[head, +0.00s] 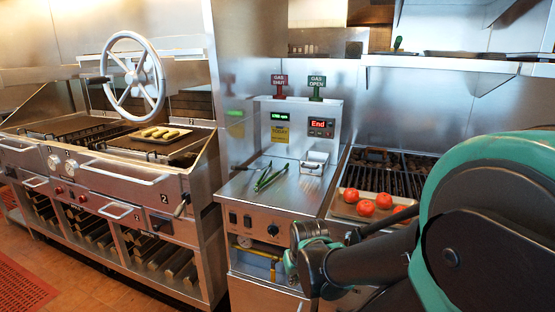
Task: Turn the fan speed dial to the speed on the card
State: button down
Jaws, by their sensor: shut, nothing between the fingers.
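A black round dial (272,230) sits on the steel front panel of the middle counter unit, right of two dark switches. Its pointer and marks are too small to read. A yellow card (280,135) with small dark print is on the upright panel, under a green-lit display (279,115) whose text seems to end in "rpm". I cannot read the speed on the card. My gripper (291,264) is low in front of the unit, below and right of the dial in the picture. It appears shut and empty, and the wrist partly hides its fingers.
Green-handled tongs (268,178) lie on the counter. A red "End" display (321,127) is on the upright panel. A tray with tomatoes (366,208) sits on the right grill, partly behind my arm. A yellow gas pipe (258,253) runs below the dial. A large handwheel (133,75) stands left.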

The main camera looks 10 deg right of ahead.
aim_at(272, 230)
jog(key=u, duration=0.9)
jog(key=k+l+u, duration=0.5)
jog(key=k+u, duration=0.3)
jog(key=k+l, duration=0.1)
jog(key=k, duration=0.45)
